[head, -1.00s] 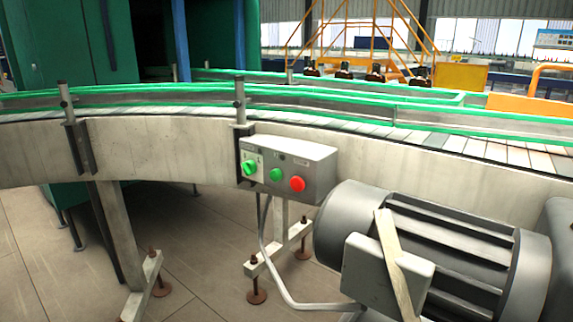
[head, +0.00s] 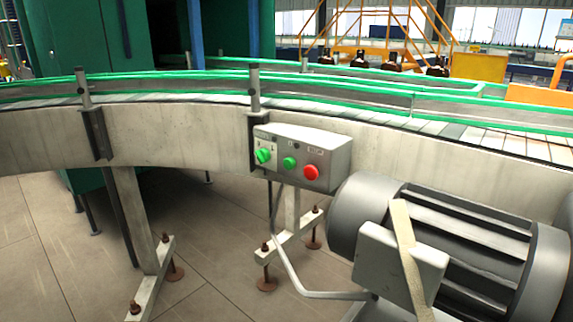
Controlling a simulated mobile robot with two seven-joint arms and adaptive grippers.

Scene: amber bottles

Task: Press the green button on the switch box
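The grey switch box (head: 325,143) is mounted on the outer side wall of the conveyor, near the middle of the head view. Its front carries a green rotary-looking knob (head: 263,156) at the left, a green button (head: 289,163) in the middle and a red button (head: 311,172) at the right. Small labels above them are too small to read. Neither of my grippers shows in the head view, and nothing covers the front of the box.
A large grey motor (head: 455,250) stands at the lower right, close to the box. The curved conveyor (head: 180,135) with green rails crosses the view. Dark bottles (head: 361,58) stand at the back. A grey cable and conveyor legs (head: 135,215) are below; tiled floor (head: 60,245) is open at the left.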

